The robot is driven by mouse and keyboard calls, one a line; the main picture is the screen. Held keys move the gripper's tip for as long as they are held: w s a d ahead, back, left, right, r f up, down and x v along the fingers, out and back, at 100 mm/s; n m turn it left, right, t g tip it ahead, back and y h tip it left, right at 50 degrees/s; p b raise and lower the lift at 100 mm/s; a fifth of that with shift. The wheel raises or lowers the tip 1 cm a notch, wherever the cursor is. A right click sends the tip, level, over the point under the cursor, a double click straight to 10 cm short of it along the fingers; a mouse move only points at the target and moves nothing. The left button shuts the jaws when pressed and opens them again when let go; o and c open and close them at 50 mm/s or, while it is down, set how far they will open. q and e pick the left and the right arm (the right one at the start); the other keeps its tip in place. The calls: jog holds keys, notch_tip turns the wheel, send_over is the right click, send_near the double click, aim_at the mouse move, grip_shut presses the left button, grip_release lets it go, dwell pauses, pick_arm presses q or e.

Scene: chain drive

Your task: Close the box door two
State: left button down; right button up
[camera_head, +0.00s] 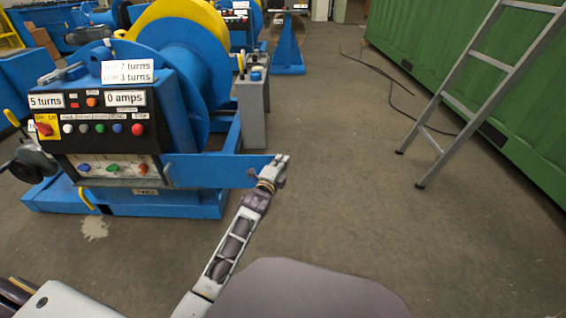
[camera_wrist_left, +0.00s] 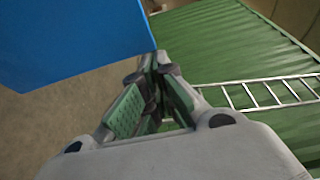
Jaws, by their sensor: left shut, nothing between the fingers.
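The blue box door (camera_head: 218,171) stands open, sticking out to the right from the open control box (camera_head: 115,168) with small coloured knobs on the blue machine. A small label (camera_head: 145,191), which seems to read "TWO", sits below the box. My left gripper (camera_head: 275,170) is shut and empty at the free right end of the door. In the left wrist view the door is a flat blue panel (camera_wrist_left: 75,40) at upper left, close to the shut green-padded fingers (camera_wrist_left: 155,72). I cannot tell whether they touch it. My right gripper is not in view.
Above the open box is a black button panel (camera_head: 100,125) with signs. A large blue and yellow reel (camera_head: 190,60) stands behind. A grey pedestal (camera_head: 252,110) is behind the door. A ladder (camera_head: 470,85) leans by a green container (camera_head: 480,60).

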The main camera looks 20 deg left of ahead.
aim_at(178, 156)
pick_arm(q)
jog(key=shift+a, duration=0.1)
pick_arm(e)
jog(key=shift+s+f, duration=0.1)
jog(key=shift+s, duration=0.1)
pick_arm(q)
jog(key=shift+a, duration=0.1)
